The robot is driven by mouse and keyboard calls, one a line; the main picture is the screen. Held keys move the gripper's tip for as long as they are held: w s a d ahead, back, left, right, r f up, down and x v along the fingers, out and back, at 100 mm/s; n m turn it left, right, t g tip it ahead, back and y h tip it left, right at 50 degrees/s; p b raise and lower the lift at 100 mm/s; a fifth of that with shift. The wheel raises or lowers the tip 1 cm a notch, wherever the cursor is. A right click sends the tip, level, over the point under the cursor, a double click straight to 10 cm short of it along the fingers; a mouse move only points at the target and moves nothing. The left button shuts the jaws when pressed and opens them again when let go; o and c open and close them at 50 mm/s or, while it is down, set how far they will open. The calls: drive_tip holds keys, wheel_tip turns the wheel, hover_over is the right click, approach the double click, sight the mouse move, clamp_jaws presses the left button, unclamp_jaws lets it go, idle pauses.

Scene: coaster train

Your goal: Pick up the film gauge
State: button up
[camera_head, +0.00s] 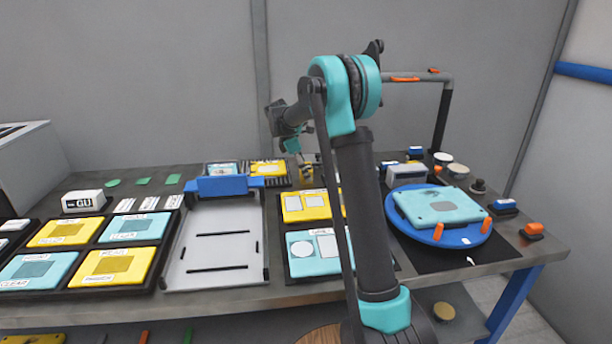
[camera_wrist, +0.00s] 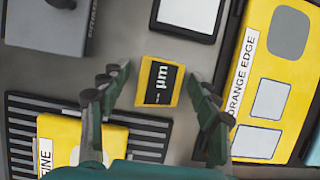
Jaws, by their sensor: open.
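The film gauge appears to be the small yellow block (camera_wrist: 160,82) with a black label reading "µm" in the wrist view. It lies flat on the grey table. My gripper (camera_wrist: 159,80) is open, with its dark fingers on the left and right of the block and a gap on both sides. The block is between the fingertips in the picture; I cannot tell the height left above it. In the head view my gripper (camera_head: 305,163) points down near the table's back, and a small yellow thing shows beside it, too small to identify.
In the wrist view, a black ribbed tray (camera_wrist: 150,138) with a yellow plate is lower left. A yellow "ORANGE EDGE" plate (camera_wrist: 249,78) is right, and a grey box (camera_wrist: 52,25) upper left. In the head view, a blue turntable (camera_head: 460,236) holds a teal plate.

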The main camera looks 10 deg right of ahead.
drive_tip(key=shift+d+f, duration=0.15)
drive_tip(key=shift+f, duration=0.15)
drive_tip(key=shift+c, duration=0.5)
drive_tip(key=c, duration=1.3)
drive_tip(key=shift+r, duration=0.1)
